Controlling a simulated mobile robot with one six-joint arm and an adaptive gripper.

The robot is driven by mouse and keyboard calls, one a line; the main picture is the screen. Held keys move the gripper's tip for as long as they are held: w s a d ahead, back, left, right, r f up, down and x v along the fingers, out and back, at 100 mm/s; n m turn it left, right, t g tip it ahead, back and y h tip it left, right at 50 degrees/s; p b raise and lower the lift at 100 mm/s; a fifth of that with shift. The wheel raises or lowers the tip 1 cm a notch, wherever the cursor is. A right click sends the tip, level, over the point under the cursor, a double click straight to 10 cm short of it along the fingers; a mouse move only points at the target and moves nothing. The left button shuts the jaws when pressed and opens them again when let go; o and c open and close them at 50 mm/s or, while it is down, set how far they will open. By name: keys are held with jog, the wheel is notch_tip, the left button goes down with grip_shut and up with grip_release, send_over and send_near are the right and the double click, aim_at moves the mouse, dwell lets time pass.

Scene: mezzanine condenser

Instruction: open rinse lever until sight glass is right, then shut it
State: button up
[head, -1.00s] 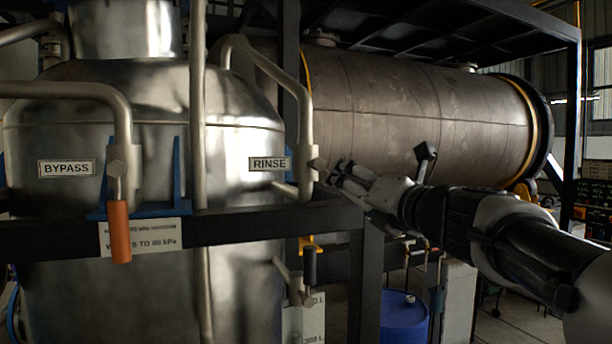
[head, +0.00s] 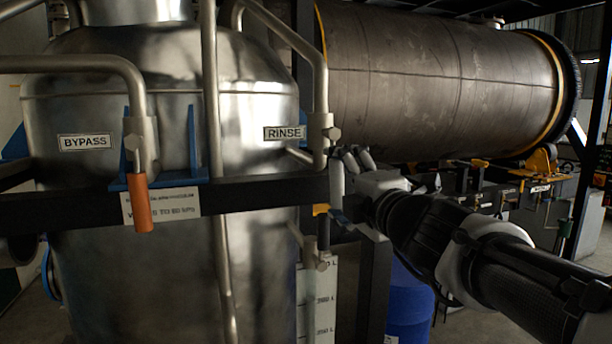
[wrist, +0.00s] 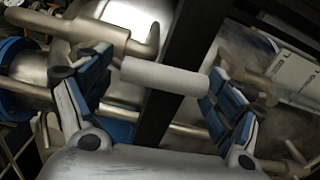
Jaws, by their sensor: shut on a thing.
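The rinse valve (head: 326,130) sits on a grey pipe beside the RINSE label (head: 285,133). My gripper (head: 350,170) is just below and right of this valve. In the wrist view, a pale grey cylindrical grip (wrist: 165,77) lies across between the blue-padded fingers of my gripper (wrist: 160,85); I take it as the rinse lever's grip. My gripper is shut on it. In the head view the fingers partly hide the lever, so its angle is unclear. A white scale plate marked in litres (head: 318,300), apparently at the sight glass, stands below; its level is not readable.
The bypass lever (head: 140,203) with its orange grip hangs down at the left. A dark rail (head: 255,192) crosses in front of the steel vessel (head: 160,270). A dark-gripped lever (head: 323,232) hangs below the rail. A blue drum (head: 408,300) stands below my arm.

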jog(key=shift+a+f+m, duration=0.3)
jog(key=shift+f+m, duration=0.3)
jog(key=shift+f, duration=0.05)
jog(key=o, duration=1.1)
jog(key=shift+o, duration=1)
jog(key=shift+w+a, duration=0.1)
jog(key=shift+w, duration=0.05)
